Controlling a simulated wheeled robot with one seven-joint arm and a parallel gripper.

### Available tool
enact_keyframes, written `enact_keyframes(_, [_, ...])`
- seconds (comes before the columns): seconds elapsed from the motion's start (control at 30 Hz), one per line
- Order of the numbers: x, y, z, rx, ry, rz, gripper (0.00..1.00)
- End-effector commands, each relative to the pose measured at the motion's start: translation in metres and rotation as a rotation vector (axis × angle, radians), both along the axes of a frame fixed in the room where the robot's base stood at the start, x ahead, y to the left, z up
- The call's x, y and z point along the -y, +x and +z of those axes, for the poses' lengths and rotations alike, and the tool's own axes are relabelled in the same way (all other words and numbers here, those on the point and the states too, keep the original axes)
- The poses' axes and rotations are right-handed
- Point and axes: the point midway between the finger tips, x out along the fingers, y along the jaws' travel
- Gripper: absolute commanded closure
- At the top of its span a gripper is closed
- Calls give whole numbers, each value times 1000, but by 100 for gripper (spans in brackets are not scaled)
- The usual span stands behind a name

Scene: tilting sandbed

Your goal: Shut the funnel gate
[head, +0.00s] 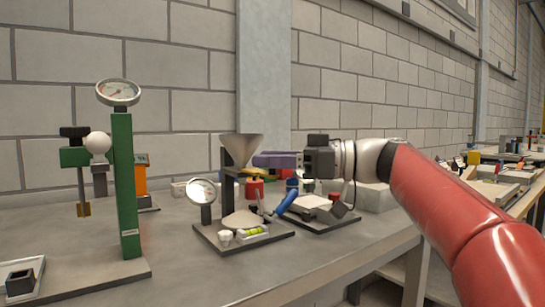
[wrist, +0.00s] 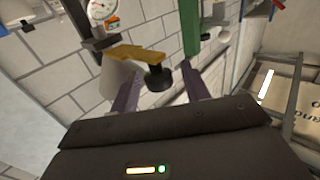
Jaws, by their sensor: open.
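The grey funnel (head: 241,146) stands on a dark post over a base plate (head: 226,249). The funnel's gate is a yellow-gold lever (head: 261,174) below the cone. In the wrist view the lever (wrist: 138,52) ends in a dark knob (wrist: 158,78), and part of the pale funnel (wrist: 115,78) shows beside it. My gripper (head: 258,160) has reached in from the right at about lever height. Its purple fingers are open, and the knob appears between or just ahead of the fingertips in the wrist view (wrist: 160,68). I cannot tell whether they touch it.
A round gauge (head: 202,191) and a small green level (head: 252,231) sit by the funnel base. A green column with a dial (head: 124,180) stands to the left. A blue-handled tool (head: 287,202) and another plate (head: 318,214) lie under my gripper.

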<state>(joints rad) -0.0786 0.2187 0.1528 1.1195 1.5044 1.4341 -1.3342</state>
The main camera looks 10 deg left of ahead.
Motion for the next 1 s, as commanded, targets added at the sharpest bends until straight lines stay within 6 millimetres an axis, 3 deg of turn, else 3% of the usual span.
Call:
enact_keyframes(0.27, [-2, 0, 0, -1, 0, -1, 53])
enact_keyframes(0.63, [-2, 0, 0, -1, 0, -1, 100])
enact_keyframes(0.83, [-3, 2, 0, -1, 0, 0, 100])
enact_keyframes(1.0, [-18, 15, 1, -1, 0, 0, 100])
